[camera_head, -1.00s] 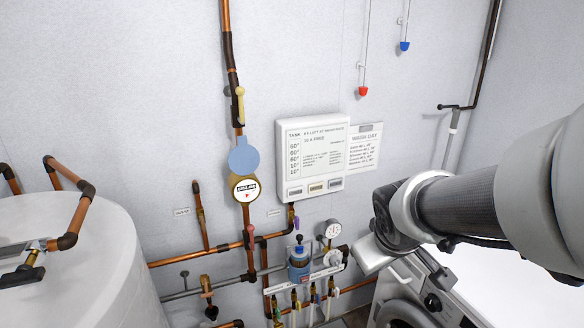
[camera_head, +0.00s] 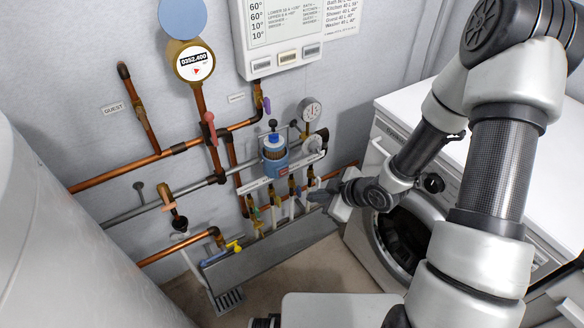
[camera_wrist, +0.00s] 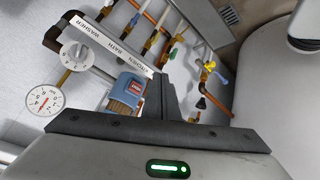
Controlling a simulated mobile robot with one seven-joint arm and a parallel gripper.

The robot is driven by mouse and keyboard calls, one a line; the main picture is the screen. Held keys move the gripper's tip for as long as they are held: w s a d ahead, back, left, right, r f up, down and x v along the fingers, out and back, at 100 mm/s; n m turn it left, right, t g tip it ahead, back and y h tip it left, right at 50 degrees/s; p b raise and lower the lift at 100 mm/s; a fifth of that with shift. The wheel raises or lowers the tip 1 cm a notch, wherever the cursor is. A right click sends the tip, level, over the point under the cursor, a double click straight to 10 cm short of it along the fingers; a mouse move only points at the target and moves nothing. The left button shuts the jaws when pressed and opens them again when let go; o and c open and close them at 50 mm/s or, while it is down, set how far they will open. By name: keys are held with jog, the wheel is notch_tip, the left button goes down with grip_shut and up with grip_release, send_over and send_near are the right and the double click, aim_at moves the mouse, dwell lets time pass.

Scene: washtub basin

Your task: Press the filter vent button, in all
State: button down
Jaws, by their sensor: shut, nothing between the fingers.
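The water filter (camera_head: 274,160) is a blue-capped canister mounted on the pipework beneath the wall panel. A small black knob (camera_head: 273,125) stands on top of its cap; I cannot tell if this is the vent button. In the wrist view the filter (camera_wrist: 130,85) shows on its side with a red label, just left of the fingers, and its top is not clear. My gripper (camera_head: 318,197) is shut and empty, to the lower right of the filter and apart from it. Its fingers (camera_wrist: 162,80) point toward the pipes in the wrist view.
A pressure gauge (camera_head: 311,110) and a dial sit right of the filter. Several small valves (camera_head: 270,195) hang below it over a grey trough (camera_head: 270,255). A washing machine (camera_head: 385,165) stands at right, a white tank (camera_head: 50,220) at left. Copper pipes cross the wall.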

aim_at(284, 172)
jog(key=shift+a+f+y, duration=0.5)
jog(key=shift+a+f, duration=0.3)
jog(key=shift+f, duration=0.1)
jog(key=w+a, duration=0.4)
jog(key=w, duration=0.3)
jog(key=shift+w+a, duration=0.2)
jog(key=shift+a, duration=0.2)
jog(key=shift+w, duration=0.15)
dwell(1.4)
jog(key=shift+w+a, duration=0.2)
jog(key=shift+w+a, duration=0.25)
jog(key=shift+w, duration=0.05)
dwell(1.0)
jog(key=shift+d, duration=0.1)
jog(key=shift+s+d, duration=0.4)
jog(key=shift+s, duration=0.25)
